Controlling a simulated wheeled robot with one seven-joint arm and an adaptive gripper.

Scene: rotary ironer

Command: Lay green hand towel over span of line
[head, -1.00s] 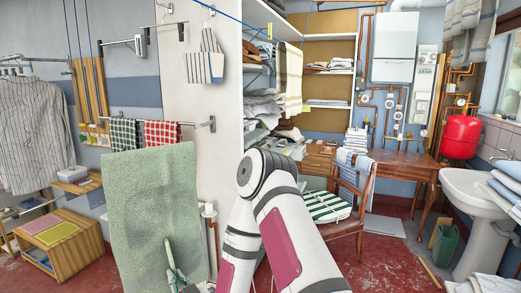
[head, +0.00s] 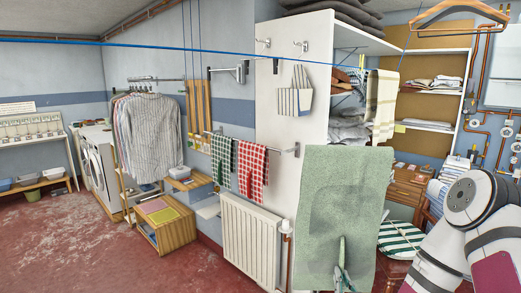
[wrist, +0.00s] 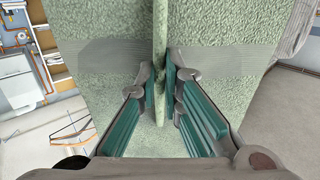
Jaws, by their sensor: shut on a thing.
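The green hand towel (head: 343,190) hangs spread out in front of me, to the left of my arm in the head view. My gripper (head: 341,262) is shut on it near its lower middle. In the wrist view, the fingers of my gripper (wrist: 162,85) pinch a fold of the green hand towel (wrist: 220,70), which fills most of that view. The blue line (head: 200,48) runs across the top of the head view, above and apart from the towel, with a yellow peg (head: 361,62) near a striped cloth. The towel hides part of the shelf unit.
Green and red checked towels (head: 252,168) hang on a wall rail above a white radiator (head: 250,240). A striped shirt (head: 150,135) hangs on a rack at left. A wooden hanger (head: 455,15) hangs at upper right. Open red floor (head: 90,250) lies at left.

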